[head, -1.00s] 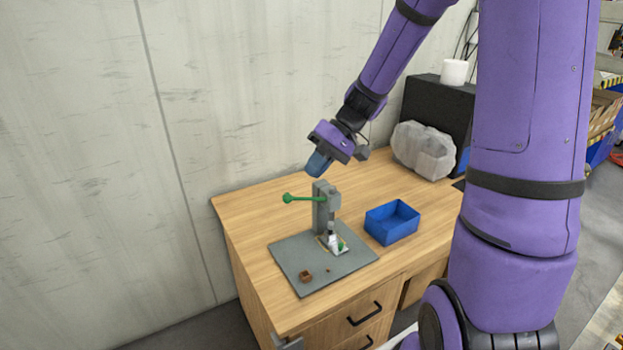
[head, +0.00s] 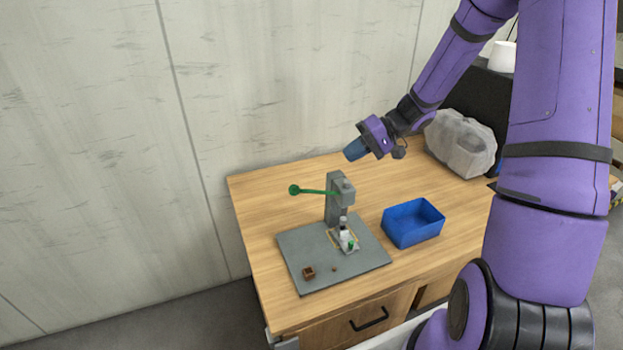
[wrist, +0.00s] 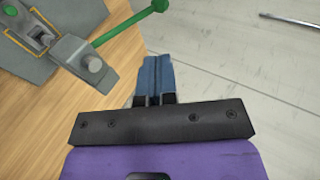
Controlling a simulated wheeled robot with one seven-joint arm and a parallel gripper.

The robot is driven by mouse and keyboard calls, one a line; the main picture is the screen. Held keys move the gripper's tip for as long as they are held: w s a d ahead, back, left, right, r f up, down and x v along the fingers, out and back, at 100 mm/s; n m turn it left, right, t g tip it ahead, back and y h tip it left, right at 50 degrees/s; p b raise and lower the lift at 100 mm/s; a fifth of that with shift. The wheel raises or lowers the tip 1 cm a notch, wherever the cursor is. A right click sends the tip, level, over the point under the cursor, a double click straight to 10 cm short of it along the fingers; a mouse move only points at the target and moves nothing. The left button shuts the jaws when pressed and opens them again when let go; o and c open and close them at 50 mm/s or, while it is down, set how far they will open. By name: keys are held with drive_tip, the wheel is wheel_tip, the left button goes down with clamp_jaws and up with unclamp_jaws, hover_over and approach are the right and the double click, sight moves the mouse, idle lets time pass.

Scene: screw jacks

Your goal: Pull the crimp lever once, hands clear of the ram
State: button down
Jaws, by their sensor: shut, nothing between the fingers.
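The crimp press (head: 334,200) is a grey post on a grey base plate (head: 310,268) on the wooden table. Its green lever (head: 318,192) with a round knob (head: 294,190) sticks out to the left, roughly level. The ram (head: 343,224) sits at the press's front, above a yellow-edged spot with a small white and green piece (head: 349,243). My gripper (head: 353,150), with blue fingers, is shut and empty, up behind the press and apart from the lever. In the wrist view the shut fingers (wrist: 155,75) point toward the wall, with the lever (wrist: 125,25) and its knob beyond them.
A blue open bin (head: 413,222) stands right of the press. A small brown block (head: 308,272) lies on the plate's front left. A wrapped translucent bundle (head: 460,143) sits at the back right. The pale wall (head: 110,120) is close behind the table.

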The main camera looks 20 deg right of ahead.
sight(306, 191)
drive_tip(key=x, duration=1.4)
drive_tip(key=shift+a+f, duration=0.1)
